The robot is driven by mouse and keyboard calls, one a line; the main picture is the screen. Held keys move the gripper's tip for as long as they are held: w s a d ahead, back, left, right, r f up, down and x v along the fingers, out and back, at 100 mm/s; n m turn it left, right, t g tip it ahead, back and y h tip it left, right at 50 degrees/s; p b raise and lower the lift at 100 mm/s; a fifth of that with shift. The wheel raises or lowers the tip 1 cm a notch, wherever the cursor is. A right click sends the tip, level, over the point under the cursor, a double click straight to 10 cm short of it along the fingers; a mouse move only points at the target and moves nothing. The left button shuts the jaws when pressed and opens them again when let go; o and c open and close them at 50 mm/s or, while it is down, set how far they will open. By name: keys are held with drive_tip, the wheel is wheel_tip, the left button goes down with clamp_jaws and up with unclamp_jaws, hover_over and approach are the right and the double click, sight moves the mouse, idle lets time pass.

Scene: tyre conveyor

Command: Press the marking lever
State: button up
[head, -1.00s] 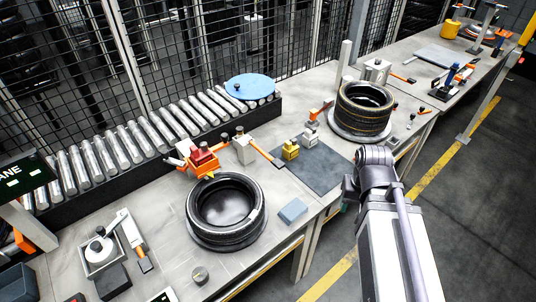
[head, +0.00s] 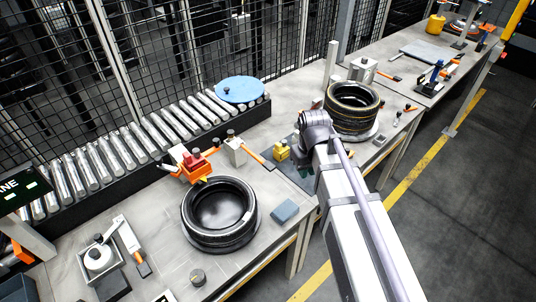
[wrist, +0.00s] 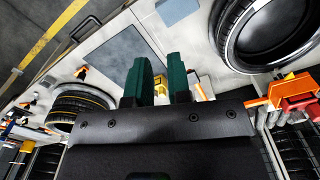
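A lever with an orange handle (head: 252,155) sticks out from a grey block (head: 235,151) behind the near tyre. A red and orange device (head: 195,164) stands beside that tyre. I cannot tell for sure which is the marking lever. In the wrist view the red and orange device (wrist: 294,95) is at the right edge, and an orange bar (wrist: 199,90) shows just right of the fingers. My gripper (wrist: 160,72) has two green fingers, apart, with nothing held; a yellow block shows beyond the gap.
The near black tyre (head: 220,208) lies on the bench, and a tyre stack (head: 352,100) stands at the right. A blue-grey block (head: 285,211) lies near the front edge. A roller conveyor (head: 150,140) runs behind.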

sight(270, 165)
drive_tip(key=w+a+r+n, duration=0.1)
drive_tip(key=w+a+n, duration=0.2)
drive_tip(key=n, duration=0.1)
drive_tip(key=w+a+r+n+p, duration=0.1)
drive_tip(key=w+a+n, duration=0.6)
drive_tip(key=n, duration=0.1)
drive_tip(key=shift+w+a+r+p, duration=0.15)
drive_tip(key=shift+a+r+p, duration=0.15)
drive_tip(key=shift+r, duration=0.1)
clamp_jaws()
drive_tip(key=w+n, duration=0.1)
drive_tip(key=n, duration=0.5)
drive_tip(key=w+a+n, duration=0.1)
drive_tip(key=n, duration=0.3)
drive_tip(key=shift+w+a+f, duration=0.1)
drive_tip(key=shift+w+f, duration=0.05)
drive_tip(key=shift+w, duration=0.15)
wheel_tip(270, 165, down, 14)
drive_tip(key=b, duration=1.4)
